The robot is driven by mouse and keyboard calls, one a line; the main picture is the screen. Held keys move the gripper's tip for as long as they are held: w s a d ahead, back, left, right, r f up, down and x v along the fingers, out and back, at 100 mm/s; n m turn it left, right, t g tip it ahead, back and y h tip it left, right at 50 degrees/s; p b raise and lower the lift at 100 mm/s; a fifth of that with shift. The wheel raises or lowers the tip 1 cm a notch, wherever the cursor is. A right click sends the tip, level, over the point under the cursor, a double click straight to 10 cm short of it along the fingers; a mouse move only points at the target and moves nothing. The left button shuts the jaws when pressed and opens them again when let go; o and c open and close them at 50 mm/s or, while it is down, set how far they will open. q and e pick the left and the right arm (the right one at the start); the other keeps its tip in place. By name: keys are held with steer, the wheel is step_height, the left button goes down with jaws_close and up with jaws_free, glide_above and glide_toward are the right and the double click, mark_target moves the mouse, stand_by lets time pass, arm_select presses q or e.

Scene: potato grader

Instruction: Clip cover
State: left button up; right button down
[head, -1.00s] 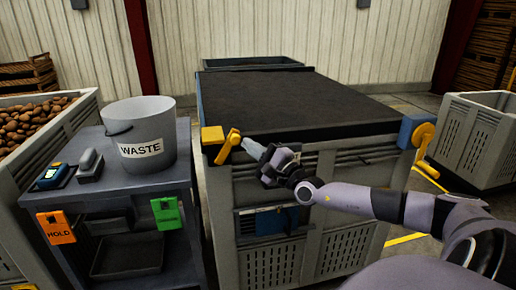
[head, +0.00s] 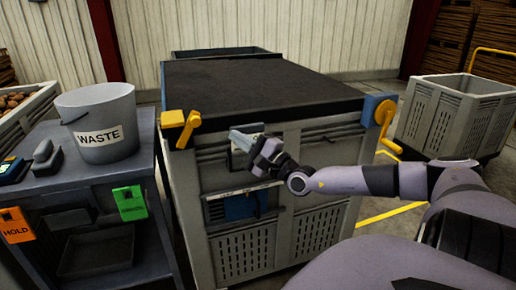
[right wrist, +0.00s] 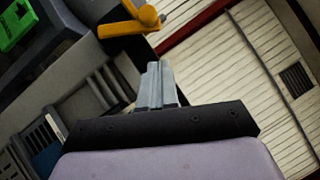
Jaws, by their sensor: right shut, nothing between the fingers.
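A dark cover (head: 255,88) lies over the top of the large grey crate (head: 240,225). A yellow clip (head: 185,128) with a lever is at the crate's near left corner. A second yellow clip (head: 384,120) on a blue block sits at the near right corner, its lever angled down to the right. My right gripper (head: 238,138) is shut and empty in front of the crate's upper front wall, right of the left clip and apart from it. In the right wrist view the shut fingers (right wrist: 160,84) show below the yellow clip (right wrist: 132,24). My left gripper is not in view.
A grey bench (head: 100,175) at left holds a WASTE bucket (head: 97,122), with an orange HOLD tag (head: 15,226) and a green tag (head: 130,203) on its front. Another grey crate (head: 455,115) stands at the right. Open floor lies between it and the large crate.

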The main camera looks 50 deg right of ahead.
steer(key=shift+p+v, duration=1.3)
steer(key=shift+v, duration=1.5)
steer(key=shift+r, duration=0.2)
